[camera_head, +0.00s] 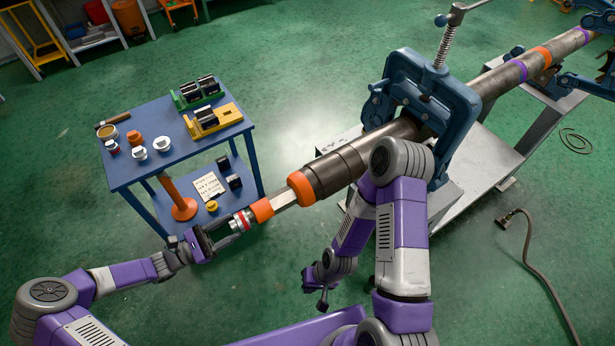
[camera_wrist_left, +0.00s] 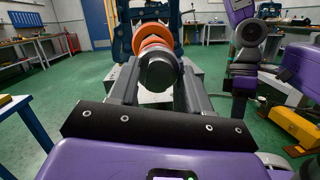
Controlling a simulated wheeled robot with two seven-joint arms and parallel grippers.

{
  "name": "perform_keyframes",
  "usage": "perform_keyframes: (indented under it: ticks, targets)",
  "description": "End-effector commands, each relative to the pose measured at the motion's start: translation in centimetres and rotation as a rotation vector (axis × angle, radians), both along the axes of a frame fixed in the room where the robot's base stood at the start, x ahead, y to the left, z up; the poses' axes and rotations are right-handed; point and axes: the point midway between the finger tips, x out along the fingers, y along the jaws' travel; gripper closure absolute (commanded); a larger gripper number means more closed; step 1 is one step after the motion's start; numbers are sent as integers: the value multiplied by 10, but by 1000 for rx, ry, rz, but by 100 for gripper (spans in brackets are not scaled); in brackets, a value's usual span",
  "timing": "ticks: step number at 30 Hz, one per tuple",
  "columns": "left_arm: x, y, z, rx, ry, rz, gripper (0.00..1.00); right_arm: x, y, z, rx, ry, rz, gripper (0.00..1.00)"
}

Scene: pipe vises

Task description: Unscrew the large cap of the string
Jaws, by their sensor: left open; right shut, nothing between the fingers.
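The pipe string (camera_head: 340,168) lies in a blue vise (camera_head: 400,75), with its near end pointing to the lower left. This end carries an orange ring (camera_head: 300,188), a bright bare section, an orange piece (camera_head: 262,210) and a smaller red and white tip. I cannot tell which piece is the large cap. My left gripper (camera_head: 238,221) is open at this tip. In the left wrist view, its fingers stand either side of a dark round end (camera_wrist_left: 160,72), with orange rings behind it; contact is unclear. My right gripper (camera_head: 322,298) is shut and empty, pointing down below the string.
A blue table (camera_head: 170,160) at the left holds small caps, a hammer and green and yellow trays of dark blocks. A grey bench (camera_head: 485,165) stands under the string. A cable (camera_head: 540,265) lies on the green floor at the right.

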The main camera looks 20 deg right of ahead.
Motion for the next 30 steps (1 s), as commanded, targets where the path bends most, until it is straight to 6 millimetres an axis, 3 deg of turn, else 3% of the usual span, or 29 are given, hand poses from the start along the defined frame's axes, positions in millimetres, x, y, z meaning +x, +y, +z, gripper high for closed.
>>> perform_keyframes:
  ticks: [1,10,17,30]
  targets:
    - [0,0,0,-1,0,-1,53,0,0,0,0,0,0,100]
    - [0,-1,0,-1,1,-1,99,0,0,0,0,0,0,100]
    - [-1,-1,2,-31,108,-2,100,0,0,10,0,0,0,100]
    - [-2,-1,4,-227,788,-3,100,0,0,56,0,0,0,100]
